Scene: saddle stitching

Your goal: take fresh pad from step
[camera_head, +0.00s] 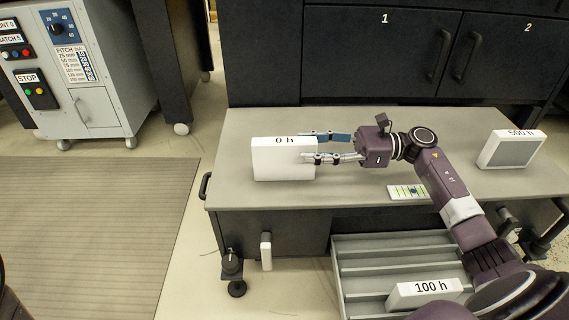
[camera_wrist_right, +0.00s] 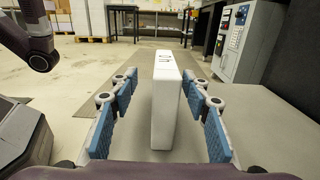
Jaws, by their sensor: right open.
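A white pad marked "0 h" (camera_head: 284,162) stands upright on the grey step (camera_head: 240,125), toward its left end. My right gripper (camera_head: 322,146) is open, with its fingers reaching left to the pad. In the right wrist view the pad (camera_wrist_right: 165,105) stands between the blue finger pads of the right gripper (camera_wrist_right: 162,110), with a gap on each side. A grey-faced pad marked "500 h" (camera_head: 511,150) stands at the right end of the step. A pad marked "100 h" (camera_head: 424,292) lies in the open drawer below. My left gripper is not in view.
An open grey slotted drawer (camera_head: 375,268) sits below the step's front. A small card with coloured marks (camera_head: 408,192) lies near the front edge. Dark cabinet doors 1 (camera_head: 380,55) and 2 (camera_head: 510,60) rise behind. A control cabinet (camera_head: 75,75) stands at the left.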

